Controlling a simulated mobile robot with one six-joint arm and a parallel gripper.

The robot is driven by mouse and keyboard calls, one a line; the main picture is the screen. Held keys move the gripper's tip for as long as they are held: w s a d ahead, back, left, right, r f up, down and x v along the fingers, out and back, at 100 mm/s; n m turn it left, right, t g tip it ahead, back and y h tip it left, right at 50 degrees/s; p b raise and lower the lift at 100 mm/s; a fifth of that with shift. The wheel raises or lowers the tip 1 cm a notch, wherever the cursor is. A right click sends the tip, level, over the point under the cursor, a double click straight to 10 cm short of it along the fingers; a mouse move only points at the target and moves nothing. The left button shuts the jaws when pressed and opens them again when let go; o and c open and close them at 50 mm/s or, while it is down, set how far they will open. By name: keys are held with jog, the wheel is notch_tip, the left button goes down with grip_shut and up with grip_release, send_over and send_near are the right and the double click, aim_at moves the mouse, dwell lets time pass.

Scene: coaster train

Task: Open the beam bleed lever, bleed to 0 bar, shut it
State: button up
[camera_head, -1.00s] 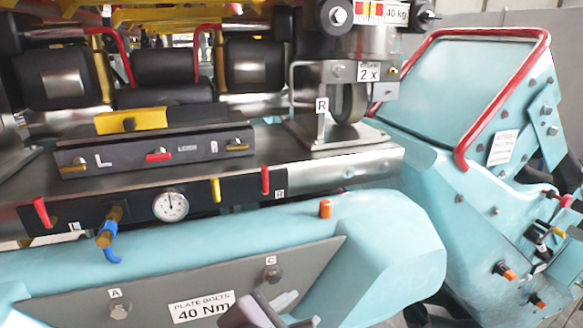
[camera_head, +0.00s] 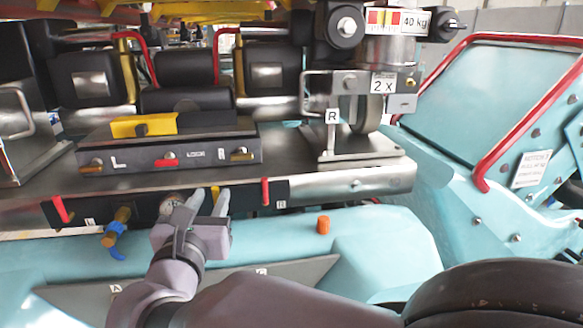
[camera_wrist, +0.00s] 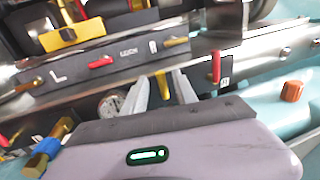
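The yellow lever (camera_head: 215,193) hangs on the dark strip along the front of the beam, right of the gauge. It also shows in the wrist view (camera_wrist: 162,84). My gripper (camera_head: 207,196) is open, with one pale finger on each side of this lever. I cannot tell whether the fingers touch it. The wrist view shows my gripper (camera_wrist: 161,88) with the lever between its fingertips. The round pressure gauge (camera_head: 170,204) is partly covered by my gripper; it shows in part in the wrist view (camera_wrist: 110,104), where its needle cannot be read.
A red lever (camera_head: 265,191) hangs close to the right, another (camera_head: 61,208) at the left end. A brass valve with a blue fitting (camera_head: 117,226) sticks out left of the gauge. An orange cap (camera_head: 323,226) stands on the teal body. A lever box (camera_head: 190,152) sits above.

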jog(key=shift+w+d, duration=0.1)
jog(key=shift+w, duration=0.35)
grip_shut()
